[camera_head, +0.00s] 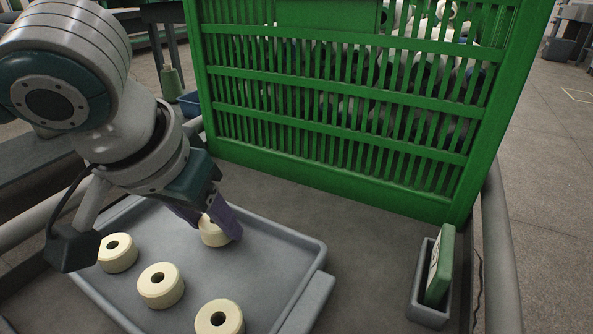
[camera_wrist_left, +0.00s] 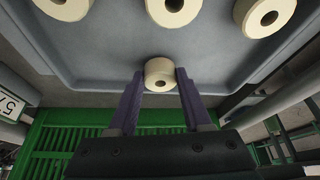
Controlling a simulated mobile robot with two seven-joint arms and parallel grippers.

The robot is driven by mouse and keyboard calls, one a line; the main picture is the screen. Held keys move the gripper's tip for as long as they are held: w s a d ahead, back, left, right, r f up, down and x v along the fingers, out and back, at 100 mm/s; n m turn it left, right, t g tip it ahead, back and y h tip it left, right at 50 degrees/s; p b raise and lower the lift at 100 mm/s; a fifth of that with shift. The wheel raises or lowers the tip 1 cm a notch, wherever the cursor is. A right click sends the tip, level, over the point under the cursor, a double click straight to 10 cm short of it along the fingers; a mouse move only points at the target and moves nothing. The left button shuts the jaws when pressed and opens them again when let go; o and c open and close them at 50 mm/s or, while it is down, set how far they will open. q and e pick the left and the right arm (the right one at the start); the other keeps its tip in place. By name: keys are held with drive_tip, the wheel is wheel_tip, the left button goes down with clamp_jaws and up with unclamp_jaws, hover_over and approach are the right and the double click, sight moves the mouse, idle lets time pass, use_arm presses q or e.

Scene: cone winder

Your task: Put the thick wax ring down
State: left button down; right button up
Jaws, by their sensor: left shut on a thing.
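A cream wax ring (camera_head: 211,238) with a dark hole is between the purple fingers of my left gripper (camera_head: 214,228), at the far side of the grey tray (camera_head: 262,243). In the left wrist view the ring (camera_wrist_left: 159,68) sits between the two fingertips (camera_wrist_left: 160,76), which are shut on it. The ring is at or just above the tray floor; I cannot tell whether it touches. Fingers hide part of it in the head view. My right gripper is not in view.
Three other cream rings lie in the tray: a left one (camera_head: 118,258), a middle one (camera_head: 160,291) and a near one (camera_head: 219,320). A green slatted crate (camera_head: 340,185) stands behind. A grey holder (camera_head: 425,310) with a green box (camera_head: 440,268) stands at right.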

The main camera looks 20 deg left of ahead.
use_arm(q)
drive_tip(key=shift+f, duration=0.2)
drive_tip(key=shift+c, duration=1.6)
unclamp_jaws()
drive_tip(key=shift+f, duration=0.1)
